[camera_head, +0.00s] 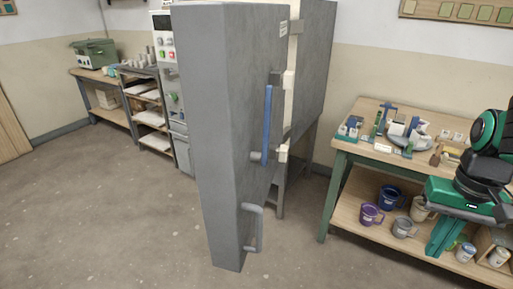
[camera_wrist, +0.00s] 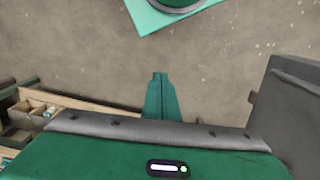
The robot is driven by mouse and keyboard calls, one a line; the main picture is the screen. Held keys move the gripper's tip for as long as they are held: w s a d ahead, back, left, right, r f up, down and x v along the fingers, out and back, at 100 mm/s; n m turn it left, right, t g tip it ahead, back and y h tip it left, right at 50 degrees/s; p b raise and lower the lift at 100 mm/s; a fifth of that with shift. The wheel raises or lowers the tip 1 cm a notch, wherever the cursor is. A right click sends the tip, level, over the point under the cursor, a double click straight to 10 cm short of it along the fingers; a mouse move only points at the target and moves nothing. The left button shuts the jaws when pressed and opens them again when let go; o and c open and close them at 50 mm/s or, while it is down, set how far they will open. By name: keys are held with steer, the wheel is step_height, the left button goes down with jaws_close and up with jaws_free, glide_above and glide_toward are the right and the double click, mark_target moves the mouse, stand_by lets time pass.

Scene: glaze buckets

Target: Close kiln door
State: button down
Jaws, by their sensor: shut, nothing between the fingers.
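The kiln door (camera_head: 222,140) is a thick grey slab. It stands swung open toward me in the middle of the head view and hides much of the kiln. The grey kiln body (camera_head: 316,70) shows behind it on the right. The door's edge side carries a blue upright bar handle (camera_head: 267,125) and a lower grey handle (camera_head: 253,228). My gripper (camera_head: 437,250) is at the right, in front of the workbench, pointing down and well apart from the door. Its green fingers are together and empty in the wrist view (camera_wrist: 160,78).
A workbench (camera_head: 352,160) at the right holds tools on top and several mugs on its lower shelf, close to my arm. Shelving (camera_head: 150,115) and a side table (camera_head: 100,75) stand at the back left. The floor (camera_head: 100,220) left of the door is clear.

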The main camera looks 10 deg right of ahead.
steer(key=w+a+r+t, duration=0.2)
steer(key=w+a+r, duration=0.1)
steer(key=w, duration=0.4)
steer(key=n+t+y, duration=0.3)
steer(key=t, duration=0.2)
glide_toward(251, 154)
steer(key=x, duration=0.5)
steer(key=shift+d, duration=0.25)
steer(key=shift+w+f, duration=0.1)
steer(key=shift+f, duration=0.1)
steer(key=shift+w+a, duration=0.1)
steer(key=shift+a, duration=0.1)
